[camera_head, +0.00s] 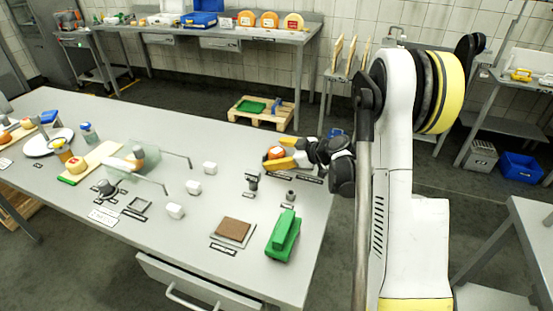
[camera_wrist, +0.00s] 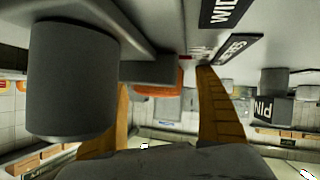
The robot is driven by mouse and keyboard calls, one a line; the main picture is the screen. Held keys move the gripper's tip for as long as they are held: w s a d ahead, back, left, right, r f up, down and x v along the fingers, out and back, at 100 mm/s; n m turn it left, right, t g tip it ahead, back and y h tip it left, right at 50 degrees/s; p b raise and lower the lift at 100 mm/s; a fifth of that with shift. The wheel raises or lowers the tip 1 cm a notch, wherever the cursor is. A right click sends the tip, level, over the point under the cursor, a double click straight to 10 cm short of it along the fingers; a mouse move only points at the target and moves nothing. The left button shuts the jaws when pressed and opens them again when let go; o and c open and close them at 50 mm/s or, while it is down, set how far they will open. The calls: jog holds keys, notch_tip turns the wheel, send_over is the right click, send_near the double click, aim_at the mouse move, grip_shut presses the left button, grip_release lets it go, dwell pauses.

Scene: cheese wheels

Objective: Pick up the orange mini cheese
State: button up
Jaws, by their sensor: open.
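The orange mini cheese (camera_head: 274,152) is a small round orange piece with a pale patch, at the far right part of the large grey table. My gripper (camera_head: 284,154) is low beside it, with yellow-orange fingers reaching left to the cheese. In the wrist view, my gripper (camera_wrist: 168,92) is open, with one finger on each side. An orange shape, apparently the mini cheese (camera_wrist: 172,82), shows between them, partly hidden by a grey edge. I cannot tell whether either finger touches it.
A dark grey cylinder (camera_wrist: 70,80) looms close in the wrist view. Near my gripper stands a small dark peg (camera_head: 253,182). White cubes (camera_head: 210,168), a brown slab (camera_head: 233,229) and a green block (camera_head: 283,238) also lie on the table (camera_head: 190,255).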

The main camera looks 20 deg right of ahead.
aim_at(278, 150)
jog(key=shift+r, duration=0.1)
jog(key=c, duration=1.4)
jog(key=shift+o, duration=0.2)
jog(key=shift+r+p, duration=0.35)
jog(key=shift+r, duration=0.1)
jog(key=r, duration=0.1)
jog(key=r+p, duration=0.2)
jog(key=r, duration=0.1)
jog(key=shift+d, duration=0.35)
jog(key=d+r+p, duration=0.4)
jog(key=d+r, duration=0.2)
jog(key=d, duration=0.5)
